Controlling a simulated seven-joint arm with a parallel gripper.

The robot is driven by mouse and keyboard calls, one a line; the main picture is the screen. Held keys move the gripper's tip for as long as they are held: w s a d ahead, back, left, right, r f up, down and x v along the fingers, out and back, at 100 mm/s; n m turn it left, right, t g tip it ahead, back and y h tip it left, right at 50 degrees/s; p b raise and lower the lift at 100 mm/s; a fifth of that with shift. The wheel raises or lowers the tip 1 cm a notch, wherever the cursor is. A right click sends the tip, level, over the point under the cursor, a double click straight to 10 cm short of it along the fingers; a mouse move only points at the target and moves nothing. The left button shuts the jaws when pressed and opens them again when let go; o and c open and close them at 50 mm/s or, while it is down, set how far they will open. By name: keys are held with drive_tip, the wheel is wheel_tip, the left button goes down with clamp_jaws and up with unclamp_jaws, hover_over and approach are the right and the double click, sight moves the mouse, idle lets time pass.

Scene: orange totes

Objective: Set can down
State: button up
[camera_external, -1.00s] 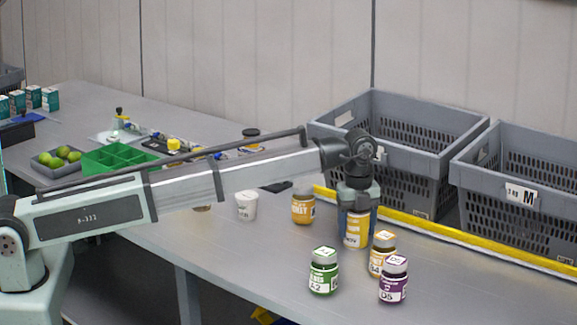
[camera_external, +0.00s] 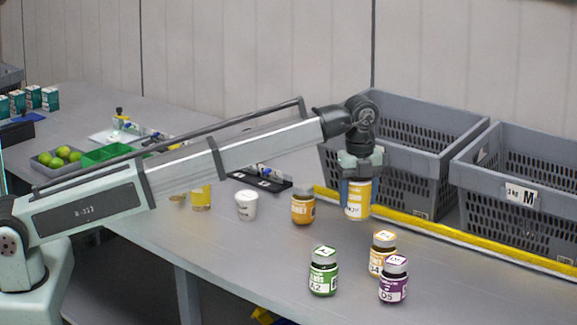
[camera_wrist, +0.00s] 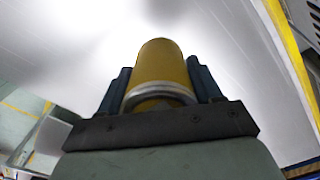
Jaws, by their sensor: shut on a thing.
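A yellow can with a white label (camera_external: 357,203) is between the blue fingers of my gripper (camera_external: 357,188), which is shut on it. The can is upright and appears to hang above the grey table, in front of the left grey crate. In the wrist view the can (camera_wrist: 162,65) sits between the two fingers of my gripper (camera_wrist: 160,85), its near rim close to the palm. The far end of the can is against a pale, blurred table surface, so its height is hard to tell there.
An orange jar (camera_external: 303,208) and a white cup (camera_external: 246,205) stand left of the can. Green (camera_external: 323,273), amber (camera_external: 382,254) and purple (camera_external: 393,281) jars stand in front. A yellow strip (camera_external: 440,230) runs before grey crates (camera_external: 425,130).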

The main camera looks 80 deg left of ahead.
wheel_tip(320, 180, up, 20)
drive_tip(key=a+r, duration=0.1)
drive_tip(key=s+a+n, duration=0.1)
drive_tip(key=s+a, duration=0.2)
drive_tip(key=a, duration=1.3)
drive_tip(key=s+a, duration=0.2)
drive_tip(key=a, duration=1.3)
drive_tip(key=s+a+n, duration=0.1)
drive_tip(key=s+a, duration=0.2)
drive_tip(key=a, duration=1.3)
drive_tip(key=shift+s+f, duration=0.15)
drive_tip(key=shift+f, duration=7.05)
drive_tip(key=shift+s+f, duration=0.1)
drive_tip(key=shift+f, duration=7.05)
drive_tip(key=shift+f, duration=0.15)
drive_tip(key=o, duration=1.3)
